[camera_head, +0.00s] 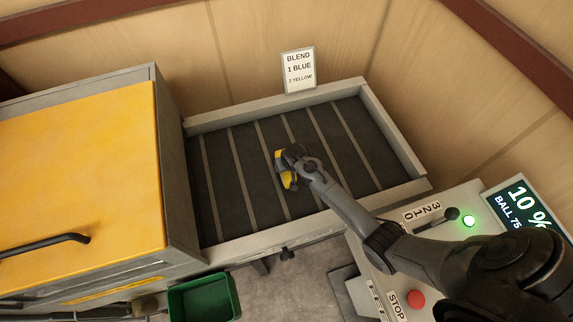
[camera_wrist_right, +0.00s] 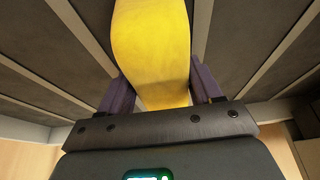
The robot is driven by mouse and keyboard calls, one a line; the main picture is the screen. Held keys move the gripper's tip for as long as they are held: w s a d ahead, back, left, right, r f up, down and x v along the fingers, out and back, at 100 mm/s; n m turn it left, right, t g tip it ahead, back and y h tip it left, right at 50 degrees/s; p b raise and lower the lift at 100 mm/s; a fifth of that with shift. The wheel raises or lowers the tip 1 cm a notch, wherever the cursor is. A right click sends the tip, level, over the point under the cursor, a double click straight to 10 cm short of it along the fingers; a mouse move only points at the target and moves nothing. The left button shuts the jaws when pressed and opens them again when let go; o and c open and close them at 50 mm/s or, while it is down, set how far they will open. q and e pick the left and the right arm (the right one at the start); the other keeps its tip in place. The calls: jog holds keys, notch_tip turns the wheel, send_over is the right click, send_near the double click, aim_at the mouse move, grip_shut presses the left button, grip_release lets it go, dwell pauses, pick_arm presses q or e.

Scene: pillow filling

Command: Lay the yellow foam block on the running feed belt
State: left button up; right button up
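The yellow foam block (camera_head: 281,175) is at the fingers of my right gripper (camera_head: 290,168), over the middle of the dark slatted feed belt (camera_head: 233,165). In the right wrist view the block (camera_wrist_right: 152,45) sits between the two fingers of the gripper (camera_wrist_right: 160,92), which appear to press on its sides. The block reaches forward beyond the fingers toward the belt (camera_wrist_right: 253,50). I cannot tell whether it touches the belt surface. My left gripper does not show.
Low grey side walls (camera_head: 265,108) border the belt. A large machine with a yellow cover (camera_head: 75,165) stands at its left end. A sign (camera_head: 298,70) reads blend 1 blue, 2 yellow. A control panel with a red stop button (camera_head: 416,298) is at right, a green bin (camera_head: 205,298) below.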

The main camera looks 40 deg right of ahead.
jog(key=o, duration=0.3)
jog(key=shift+r, duration=0.65)
jog(key=p+v, duration=0.2)
jog(key=v, duration=0.9)
jog(key=s+a+r+n, duration=0.2)
jog(key=s+a, duration=0.2)
jog(key=s, duration=0.4)
jog(key=s+a+r+n+y, duration=0.1)
jog(key=s+a+r+n, duration=0.1)
jog(key=s, duration=0.6)
jog(key=s+a+r+n, duration=0.2)
jog(key=s+a, duration=0.3)
jog(key=s, duration=0.3)
jog(key=shift+a+r+g+y, duration=0.3)
jog(key=shift+r+y, duration=0.1)
jog(key=shift+r, duration=0.1)
